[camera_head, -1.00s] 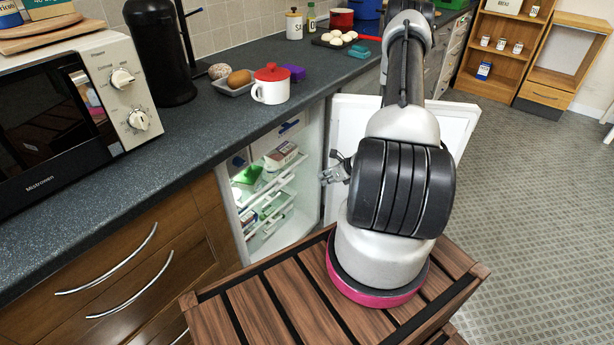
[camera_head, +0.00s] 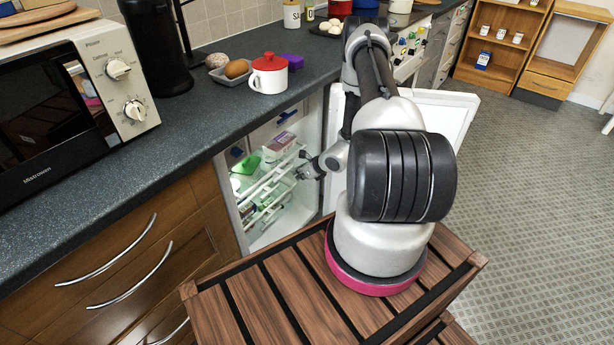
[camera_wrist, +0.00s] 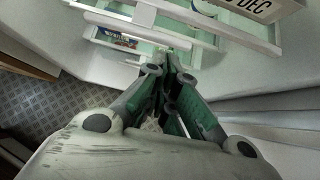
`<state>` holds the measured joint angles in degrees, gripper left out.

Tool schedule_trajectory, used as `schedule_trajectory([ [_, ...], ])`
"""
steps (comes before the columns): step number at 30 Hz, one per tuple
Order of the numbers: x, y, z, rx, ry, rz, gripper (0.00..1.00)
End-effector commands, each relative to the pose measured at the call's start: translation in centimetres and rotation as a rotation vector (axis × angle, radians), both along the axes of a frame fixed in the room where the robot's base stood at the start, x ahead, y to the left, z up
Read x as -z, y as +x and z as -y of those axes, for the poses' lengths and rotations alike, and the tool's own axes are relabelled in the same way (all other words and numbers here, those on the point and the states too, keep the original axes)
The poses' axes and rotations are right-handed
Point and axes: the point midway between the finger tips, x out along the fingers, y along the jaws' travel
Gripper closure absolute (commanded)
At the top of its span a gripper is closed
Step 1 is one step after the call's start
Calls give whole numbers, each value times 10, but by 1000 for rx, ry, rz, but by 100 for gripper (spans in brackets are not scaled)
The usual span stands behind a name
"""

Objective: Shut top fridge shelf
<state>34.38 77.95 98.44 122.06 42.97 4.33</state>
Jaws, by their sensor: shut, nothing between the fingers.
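The open fridge (camera_head: 302,208) stands under the counter, its white door (camera_head: 450,108) swung out to the right. The top fridge shelf (camera_head: 268,182) is a white-railed shelf with a carton (camera_head: 279,146) and a green item (camera_head: 246,165) on or near it. My gripper (camera_head: 303,170) is shut and empty at the right front end of this shelf. In the wrist view the closed fingertips (camera_wrist: 172,52) point at the white shelf rail (camera_wrist: 155,35); I cannot tell whether they touch. My arm hides part of the door.
A lower shelf (camera_head: 266,214) sits below. The counter (camera_head: 215,105) above holds a microwave (camera_head: 70,95), a red-lidded mug (camera_head: 268,75) and a purple block (camera_head: 292,61). Drawers (camera_head: 120,265) are left of the fridge. Open floor (camera_head: 540,200) lies to the right.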

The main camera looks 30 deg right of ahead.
Motion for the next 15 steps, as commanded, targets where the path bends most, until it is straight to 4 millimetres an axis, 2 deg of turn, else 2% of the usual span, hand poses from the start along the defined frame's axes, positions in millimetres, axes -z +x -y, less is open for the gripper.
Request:
schedule_trajectory([
  [4,0,8,-3,-1,0,1,100],
  [15,0,10,-4,-1,0,1,100],
])
